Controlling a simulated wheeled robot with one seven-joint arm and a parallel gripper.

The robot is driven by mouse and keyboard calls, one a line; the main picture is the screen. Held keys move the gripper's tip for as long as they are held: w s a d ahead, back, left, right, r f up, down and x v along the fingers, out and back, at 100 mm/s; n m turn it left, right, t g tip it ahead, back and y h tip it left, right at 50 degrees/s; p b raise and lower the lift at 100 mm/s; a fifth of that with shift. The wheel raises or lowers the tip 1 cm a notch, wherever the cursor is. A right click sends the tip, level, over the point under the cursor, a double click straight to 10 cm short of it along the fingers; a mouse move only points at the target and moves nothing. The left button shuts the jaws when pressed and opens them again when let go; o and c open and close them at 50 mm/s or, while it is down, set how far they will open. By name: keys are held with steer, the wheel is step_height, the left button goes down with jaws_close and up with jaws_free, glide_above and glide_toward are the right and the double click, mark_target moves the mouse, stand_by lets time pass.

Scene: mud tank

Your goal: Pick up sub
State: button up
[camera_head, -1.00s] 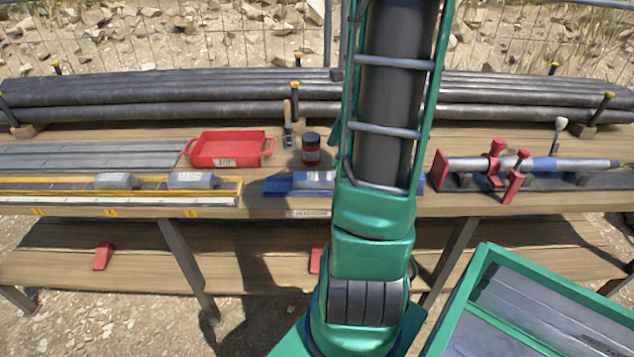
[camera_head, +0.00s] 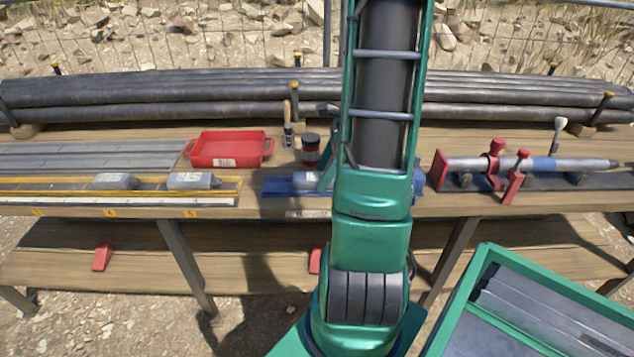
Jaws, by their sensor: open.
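Grey cylindrical subs lie on the bench. One sub (camera_head: 306,180) rests in a blue cradle (camera_head: 275,187) at the middle, its right part hidden behind my arm. Two similar grey pieces, a left one (camera_head: 115,181) and a right one (camera_head: 194,180), lie on the yellow-edged rack at left. My green arm covers most of my gripper; a narrow green part of it (camera_head: 327,173) shows at the arm's left edge, beside the sub in the blue cradle. It is open, and no held piece shows. Whether it touches the sub cannot be told.
A red tray (camera_head: 228,163), a dark red-banded can (camera_head: 310,149) and a brush (camera_head: 288,135) stand behind the cradle. A red-clamped tool (camera_head: 500,165) lies at right. Long pipes (camera_head: 200,100) line the back. A green-rimmed bin (camera_head: 475,275) is at front right.

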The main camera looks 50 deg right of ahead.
steer(key=shift+w+a+f, duration=0.1)
steer(key=shift+a+f, duration=0.05)
steer(key=shift+f, duration=0.3)
steer(key=shift+r, duration=0.1)
steer(key=c, duration=1.6)
